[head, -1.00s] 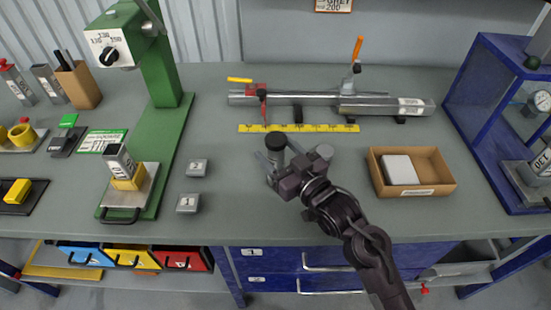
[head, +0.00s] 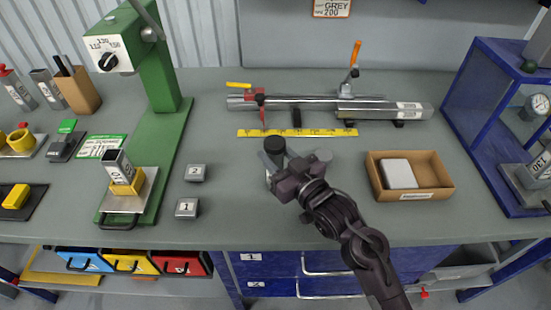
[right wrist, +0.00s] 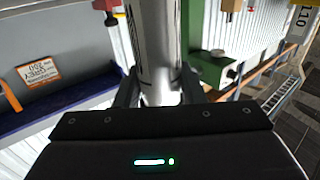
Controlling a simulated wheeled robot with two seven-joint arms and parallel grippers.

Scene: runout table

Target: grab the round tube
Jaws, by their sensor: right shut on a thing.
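The round tube (head: 274,146) stands upright near the middle of the table, its dark round end facing up. In the right wrist view the tube (right wrist: 155,45) is a shiny silver cylinder with dark print, between the two fingers. My right gripper (head: 281,172) is shut on it from the near right side; it also shows in the right wrist view (right wrist: 158,88). The gripper hides most of the tube's lower part, and I cannot tell whether it touches the table. My left gripper is not in view.
A yellow scale strip (head: 300,132) and a clamp fixture with long metal bars (head: 380,111) lie behind. A cardboard tray (head: 432,194) with a grey block is to the right. Numbered blocks (head: 187,208) and a green press (head: 165,150) stand left. A blue frame (head: 470,95) stands far right.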

